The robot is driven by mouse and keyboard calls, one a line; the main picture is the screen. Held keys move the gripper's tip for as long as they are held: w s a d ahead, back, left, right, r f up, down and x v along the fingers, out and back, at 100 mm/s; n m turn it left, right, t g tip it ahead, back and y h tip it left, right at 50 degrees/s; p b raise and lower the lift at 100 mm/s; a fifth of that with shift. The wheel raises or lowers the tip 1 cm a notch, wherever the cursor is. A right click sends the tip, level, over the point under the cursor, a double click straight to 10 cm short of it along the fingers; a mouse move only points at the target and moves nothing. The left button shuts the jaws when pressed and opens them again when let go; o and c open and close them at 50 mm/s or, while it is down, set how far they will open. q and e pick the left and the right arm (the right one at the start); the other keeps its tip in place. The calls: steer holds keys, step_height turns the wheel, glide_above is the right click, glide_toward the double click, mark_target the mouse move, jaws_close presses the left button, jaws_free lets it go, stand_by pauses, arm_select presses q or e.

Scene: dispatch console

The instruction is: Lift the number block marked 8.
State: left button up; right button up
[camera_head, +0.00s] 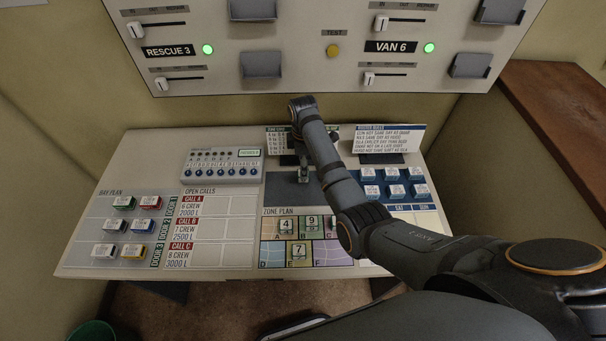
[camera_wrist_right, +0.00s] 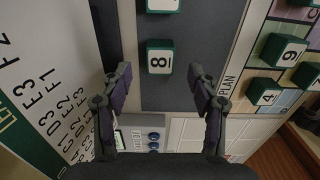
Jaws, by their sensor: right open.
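The number block marked 8 (camera_wrist_right: 160,56) is white-topped with green sides and sits on a dark grey strip (camera_wrist_right: 185,95) in the right wrist view. My right gripper (camera_wrist_right: 161,72) is open, with one finger on each side of the block in the picture. I cannot tell how far above the block the fingertips are. In the head view my right gripper (camera_head: 303,177) is over the dark strip (camera_head: 280,190), and my arm and gripper hide the block there. My left gripper is not in view.
Another number block (camera_wrist_right: 163,5) is cut off at the top of the wrist view. Blocks 4 (camera_head: 286,226), 9 (camera_head: 312,223) and 7 (camera_head: 299,253) stand on the zone plan. A control box (camera_head: 222,166) stands left of the strip, and a card (camera_head: 388,139) stands behind right.

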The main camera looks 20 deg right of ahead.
step_height(320, 180, down, 4)
steer(key=shift+s+r, duration=0.1)
steer(key=shift+r, duration=0.05)
steer(key=shift+f, duration=0.2)
steer(key=c, duration=0.5)
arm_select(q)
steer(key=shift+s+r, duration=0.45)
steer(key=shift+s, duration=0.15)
arm_select(e)
steer(key=c, duration=0.6)
steer(key=shift+r, duration=0.1)
